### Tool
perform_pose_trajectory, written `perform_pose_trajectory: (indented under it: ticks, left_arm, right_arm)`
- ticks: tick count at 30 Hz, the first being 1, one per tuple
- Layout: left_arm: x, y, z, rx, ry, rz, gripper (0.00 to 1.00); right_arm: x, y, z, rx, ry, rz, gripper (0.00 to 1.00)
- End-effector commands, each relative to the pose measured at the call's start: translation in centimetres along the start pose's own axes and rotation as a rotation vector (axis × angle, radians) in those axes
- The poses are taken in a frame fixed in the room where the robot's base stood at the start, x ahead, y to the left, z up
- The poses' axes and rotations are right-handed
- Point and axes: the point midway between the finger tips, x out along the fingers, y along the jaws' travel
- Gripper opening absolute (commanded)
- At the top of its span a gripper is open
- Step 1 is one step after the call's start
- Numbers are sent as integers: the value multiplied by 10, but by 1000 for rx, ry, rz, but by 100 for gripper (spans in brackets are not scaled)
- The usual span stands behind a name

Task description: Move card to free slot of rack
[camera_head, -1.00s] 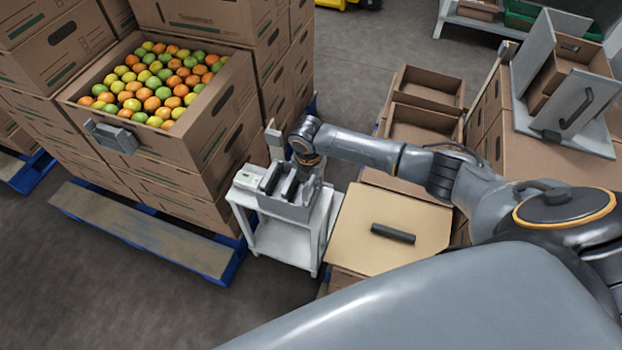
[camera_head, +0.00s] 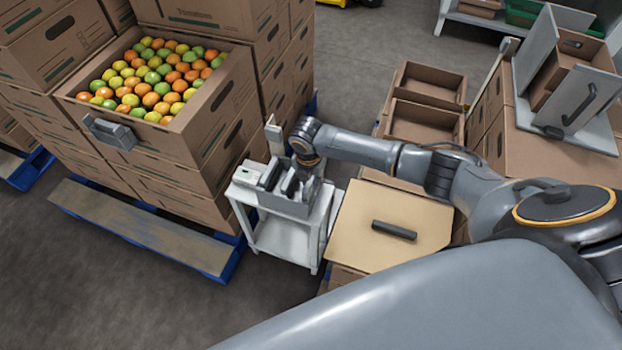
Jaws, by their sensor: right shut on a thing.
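A small grey rack (camera_head: 284,207) with upright dividers and slots stands on a white side table. My right arm reaches in from the right. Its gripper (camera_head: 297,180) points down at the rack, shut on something. The card in its jaws is mostly hidden by the wrist and dividers, so I cannot tell whether it is inside a slot or just above one. A pale upright plate (camera_head: 273,136) shows behind the rack; I cannot tell whether it is a card or part of the stand. Which slot is free is too small to see. My left gripper is not in view.
Open empty boxes (camera_head: 425,122) stand behind. Bare floor lies at front left.

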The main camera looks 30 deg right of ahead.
Motion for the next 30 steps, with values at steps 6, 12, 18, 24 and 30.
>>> perform_pose_trajectory:
  ticks: [6, 12, 18, 24, 30]
  left_arm:
    - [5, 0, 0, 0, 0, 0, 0]
    - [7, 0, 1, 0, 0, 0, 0]
    - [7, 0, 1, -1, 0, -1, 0]
    - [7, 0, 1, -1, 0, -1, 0]
    - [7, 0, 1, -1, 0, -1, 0]
  right_arm:
    - [9, 0, -1, 0, 0, 0, 0]
    - [14, 0, -2, -1, 0, 0, 0]
    - [14, 0, -2, -1, 0, 0, 0]
    - [14, 0, -2, 0, 0, 0, 42]
    - [14, 0, -2, 0, 0, 0, 42]
